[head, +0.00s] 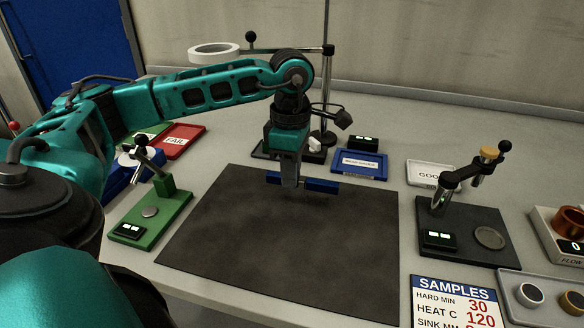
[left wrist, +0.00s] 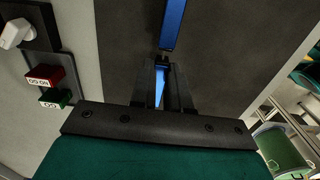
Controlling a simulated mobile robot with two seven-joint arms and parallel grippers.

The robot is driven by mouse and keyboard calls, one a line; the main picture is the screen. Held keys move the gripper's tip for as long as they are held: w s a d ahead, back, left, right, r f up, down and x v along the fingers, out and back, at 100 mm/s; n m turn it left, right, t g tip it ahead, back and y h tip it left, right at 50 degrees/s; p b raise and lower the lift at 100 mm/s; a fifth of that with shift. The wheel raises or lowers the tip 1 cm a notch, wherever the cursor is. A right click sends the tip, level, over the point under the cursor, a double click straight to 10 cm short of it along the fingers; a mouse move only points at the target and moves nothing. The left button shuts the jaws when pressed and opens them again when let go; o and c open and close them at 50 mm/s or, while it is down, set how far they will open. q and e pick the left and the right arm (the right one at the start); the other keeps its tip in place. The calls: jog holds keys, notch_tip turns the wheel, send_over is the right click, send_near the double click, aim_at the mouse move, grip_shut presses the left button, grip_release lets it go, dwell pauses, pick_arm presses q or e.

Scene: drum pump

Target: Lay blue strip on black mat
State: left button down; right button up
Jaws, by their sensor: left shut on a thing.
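A blue strip (head: 322,186) is held in my left gripper (head: 290,183), which points down over the back part of the black mat (head: 285,255). The strip lies roughly level and sticks out on both sides of the fingers. In the left wrist view the strip (left wrist: 173,25) runs up from between the shut fingers (left wrist: 163,85), with the mat (left wrist: 235,40) behind it. I cannot tell whether the strip touches the mat or hangs just above it. My right gripper is not in view.
A green tester (head: 150,212) stands left of the mat and a black tester (head: 465,232) stands right. Behind are a blue tray (head: 359,164), a stand with a post (head: 327,95) and a red FAIL tray (head: 182,141). The mat's front is clear. A SAMPLES sign (head: 457,302) lies front right.

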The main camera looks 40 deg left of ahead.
pick_arm(q)
jog(key=shift+f, duration=0.1)
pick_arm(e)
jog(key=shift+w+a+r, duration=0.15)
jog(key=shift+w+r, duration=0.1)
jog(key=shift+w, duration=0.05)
pick_arm(q)
jog(key=shift+f, duration=0.1)
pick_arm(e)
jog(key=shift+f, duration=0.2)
pick_arm(q)
jog(key=shift+f, duration=0.25)
jog(key=shift+f+b, duration=0.4)
jog(key=shift+b, duration=0.1)
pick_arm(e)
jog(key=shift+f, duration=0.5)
pick_arm(q)
jog(key=shift+f+b, duration=0.9)
jog(key=shift+f, duration=0.4)
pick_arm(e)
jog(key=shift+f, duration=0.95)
pick_arm(q)
jog(key=c, duration=0.7)
grip_release()
dwell(0.4)
